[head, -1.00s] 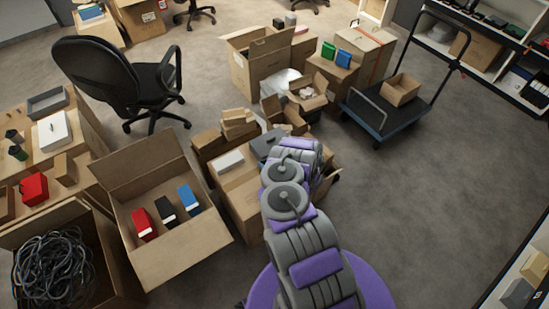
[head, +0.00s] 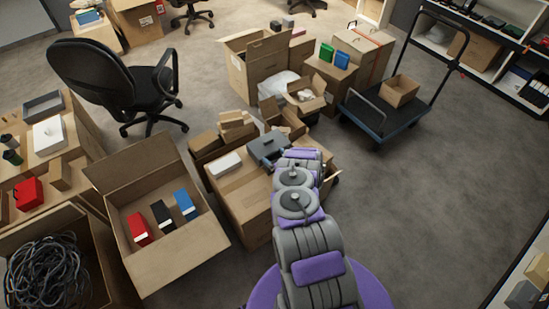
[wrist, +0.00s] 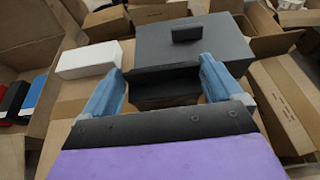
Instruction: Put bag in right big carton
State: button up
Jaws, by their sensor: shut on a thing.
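A boxy dark grey bag (head: 268,148) with a handle is at the top of a closed carton (head: 240,205). In the wrist view the bag (wrist: 190,45) lies just ahead of my gripper (wrist: 166,78). The blue fingers are shut on a dark part at its near side. I cannot tell whether the bag is lifted off the carton. A big open carton (head: 182,250) stands to the left, holding a red, a black and a blue book or binder. Another big open carton (head: 105,250) with black cables is further left.
A white box (head: 223,163) lies beside the bag on the closed carton. Smaller cartons (head: 235,125) crowd behind it. A blue trolley (head: 375,120) with a small box stands back right. An office chair (head: 115,85) is back left. Floor at the right is clear.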

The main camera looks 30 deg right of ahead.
jog(key=o, duration=1.1)
jog(key=shift+a, duration=0.15)
